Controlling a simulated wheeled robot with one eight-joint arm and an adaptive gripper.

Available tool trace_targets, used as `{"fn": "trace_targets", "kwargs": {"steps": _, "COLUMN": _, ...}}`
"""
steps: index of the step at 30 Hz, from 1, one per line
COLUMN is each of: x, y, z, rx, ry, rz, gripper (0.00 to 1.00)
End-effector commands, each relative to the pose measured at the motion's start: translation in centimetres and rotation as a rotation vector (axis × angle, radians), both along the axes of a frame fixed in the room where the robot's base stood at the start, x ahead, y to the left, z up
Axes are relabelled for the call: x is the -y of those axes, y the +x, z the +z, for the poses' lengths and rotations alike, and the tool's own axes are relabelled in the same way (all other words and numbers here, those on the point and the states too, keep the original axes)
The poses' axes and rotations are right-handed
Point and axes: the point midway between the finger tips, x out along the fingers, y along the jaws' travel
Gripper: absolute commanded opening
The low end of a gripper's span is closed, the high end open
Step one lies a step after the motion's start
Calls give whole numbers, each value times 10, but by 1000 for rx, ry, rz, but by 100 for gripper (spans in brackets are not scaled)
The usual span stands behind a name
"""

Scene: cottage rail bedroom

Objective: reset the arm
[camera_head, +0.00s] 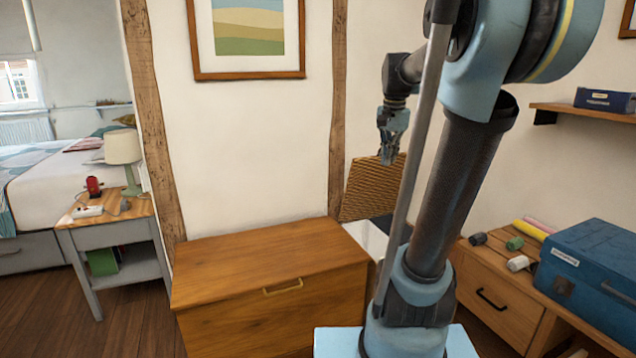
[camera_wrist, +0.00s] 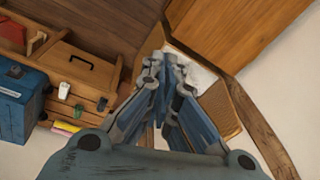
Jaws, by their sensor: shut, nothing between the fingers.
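My gripper (camera_head: 390,158) hangs at the end of my raised arm in the head view, its fingers pointing down. It is in front of the wall, above and to the right of the wooden chest. In the wrist view my gripper (camera_wrist: 160,62) shows from behind, its blue fingers drawn together at the tips. It is shut with nothing between the fingers. It appears clear of the furniture.
At right, a low cabinet (camera_head: 492,297) carries a blue case (camera_head: 600,262) and small rolls. A wall shelf (camera_head: 585,112) juts out above. A nightstand (camera_head: 130,232) with a lamp (camera_head: 124,150) stands left.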

Motion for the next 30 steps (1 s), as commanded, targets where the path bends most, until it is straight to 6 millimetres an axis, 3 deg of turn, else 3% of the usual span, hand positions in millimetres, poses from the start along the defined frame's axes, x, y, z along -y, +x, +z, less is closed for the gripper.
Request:
{"fn": "trace_targets", "kwargs": {"steps": 1, "x": -3, "y": -17, "z": -11, "rx": 3, "ry": -6, "rz": 47, "gripper": 0}}
{"fn": "trace_targets", "kwargs": {"steps": 6, "x": -11, "y": -67, "z": -47, "rx": 13, "ry": -31, "rz": 216, "gripper": 0}}
{"fn": "trace_targets", "kwargs": {"steps": 18, "x": -23, "y": -172, "z": -151, "rx": 35, "ry": -96, "rz": 610, "gripper": 0}}
{"fn": "trace_targets", "kwargs": {"steps": 24, "x": -26, "y": -210, "z": -200, "rx": 43, "ry": -124, "rz": 769, "gripper": 0}}
{"fn": "trace_targets", "kwargs": {"steps": 30, "x": -27, "y": -225, "z": -222, "rx": 47, "ry": -137, "rz": 842, "gripper": 0}}
